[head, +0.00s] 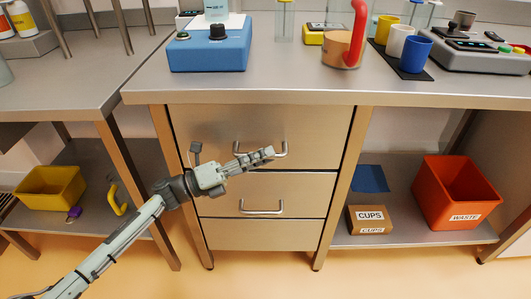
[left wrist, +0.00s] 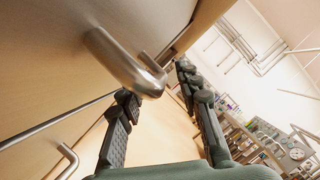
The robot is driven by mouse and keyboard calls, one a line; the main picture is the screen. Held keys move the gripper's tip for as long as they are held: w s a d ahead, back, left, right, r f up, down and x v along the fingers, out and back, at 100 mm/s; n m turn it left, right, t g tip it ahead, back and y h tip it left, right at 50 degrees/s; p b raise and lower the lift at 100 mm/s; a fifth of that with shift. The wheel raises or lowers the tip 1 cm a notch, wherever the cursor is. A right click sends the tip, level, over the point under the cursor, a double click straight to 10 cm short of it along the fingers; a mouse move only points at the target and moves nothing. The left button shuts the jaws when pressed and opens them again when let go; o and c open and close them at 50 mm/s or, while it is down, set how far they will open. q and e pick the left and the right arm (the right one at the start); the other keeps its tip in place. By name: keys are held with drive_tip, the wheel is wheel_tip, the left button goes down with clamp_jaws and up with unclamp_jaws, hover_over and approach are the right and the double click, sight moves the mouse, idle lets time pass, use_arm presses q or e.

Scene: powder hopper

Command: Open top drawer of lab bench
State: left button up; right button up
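The lab bench (head: 310,97) has a stack of steel drawers. The top drawer (head: 210,122) looks flush with the frame, with a U-shaped bar handle (head: 284,152). My left gripper (head: 268,153) is in front of this handle and overlaps part of it. In the left wrist view the handle (left wrist: 122,66) is large and close. The fingers of my left gripper (left wrist: 158,105) are spread apart, and the handle's near end shows between their tips. I cannot tell whether either finger touches it. My right gripper is not in view.
A lower drawer handle (head: 261,210) sits below; one also shows in the left wrist view (left wrist: 66,160). A blue device (head: 210,52) and cups stand on the bench. An orange waste bin (head: 455,190) and cups box (head: 370,219) are on the right shelf. A yellow bin (head: 50,190) is at left.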

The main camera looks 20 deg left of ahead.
use_arm(q)
drive_tip(key=shift+w+d+r, duration=0.1)
drive_tip(key=shift+w+d, duration=0.15)
drive_tip(key=shift+d, duration=0.1)
drive_tip(key=shift+c, duration=0.5)
clamp_jaws()
